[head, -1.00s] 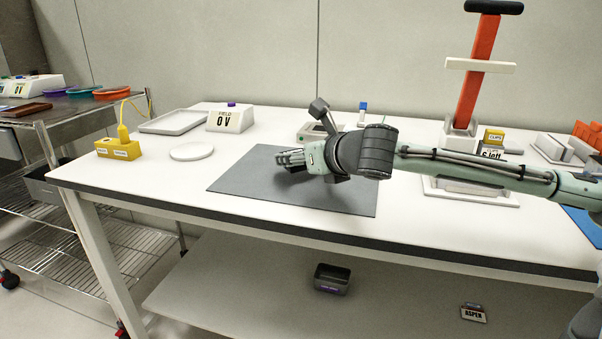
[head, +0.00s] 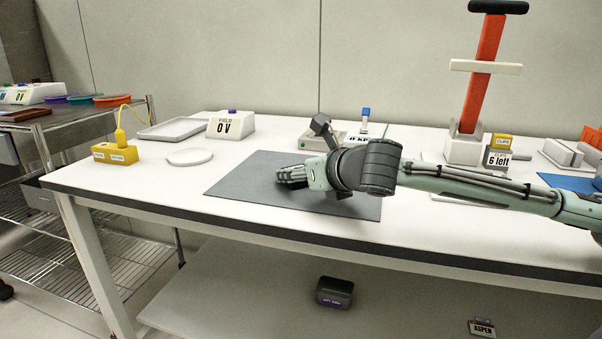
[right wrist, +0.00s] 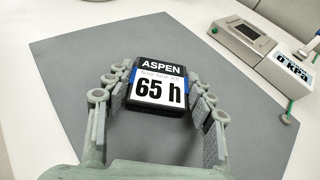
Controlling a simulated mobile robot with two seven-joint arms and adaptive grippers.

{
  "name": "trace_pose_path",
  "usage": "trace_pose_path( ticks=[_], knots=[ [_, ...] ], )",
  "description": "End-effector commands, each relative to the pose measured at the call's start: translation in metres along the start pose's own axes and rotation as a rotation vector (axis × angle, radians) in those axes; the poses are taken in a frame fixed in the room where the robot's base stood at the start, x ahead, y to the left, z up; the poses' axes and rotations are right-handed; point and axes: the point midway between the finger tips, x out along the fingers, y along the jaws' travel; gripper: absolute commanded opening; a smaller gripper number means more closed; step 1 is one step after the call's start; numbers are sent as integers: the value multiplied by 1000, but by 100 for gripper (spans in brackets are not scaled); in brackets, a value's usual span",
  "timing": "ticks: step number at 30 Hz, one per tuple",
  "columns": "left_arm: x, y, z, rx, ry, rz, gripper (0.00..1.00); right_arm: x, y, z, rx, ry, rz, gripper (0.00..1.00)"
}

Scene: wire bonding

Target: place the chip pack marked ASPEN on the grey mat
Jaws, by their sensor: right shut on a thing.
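The chip pack (right wrist: 160,88), a dark block with a white label reading ASPEN and 65 h, is between the fingers of my right gripper (right wrist: 160,80) in the right wrist view. The right gripper is shut on its sides. My left gripper is not in view.
A small grey device with a screen (right wrist: 244,36) stands beyond the mat. A white round dish (head: 190,157), a yellow block (head: 115,153) and a FIELD box (head: 231,124) stand to the left. A small item labelled ASPEN (head: 482,328) lies on the lower shelf.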

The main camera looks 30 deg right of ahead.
Motion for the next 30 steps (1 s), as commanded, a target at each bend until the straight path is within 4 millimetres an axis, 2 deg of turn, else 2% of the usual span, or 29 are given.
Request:
trace_pose_path(
  ticks=[5,6,11,22,26,30],
  knots=[
    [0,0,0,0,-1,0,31,1,0,-2,0,0,0,20],
    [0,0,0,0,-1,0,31,1,0,-2,1,1,0,57],
    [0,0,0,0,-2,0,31,1,0,-2,0,0,0,75],
    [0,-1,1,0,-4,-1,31,-2,-1,0,-2,-1,-1,75],
    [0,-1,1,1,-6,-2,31,-17,-1,0,-5,-1,-2,75],
    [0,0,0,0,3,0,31,-41,-2,0,-9,-1,-5,75]
  ],
)
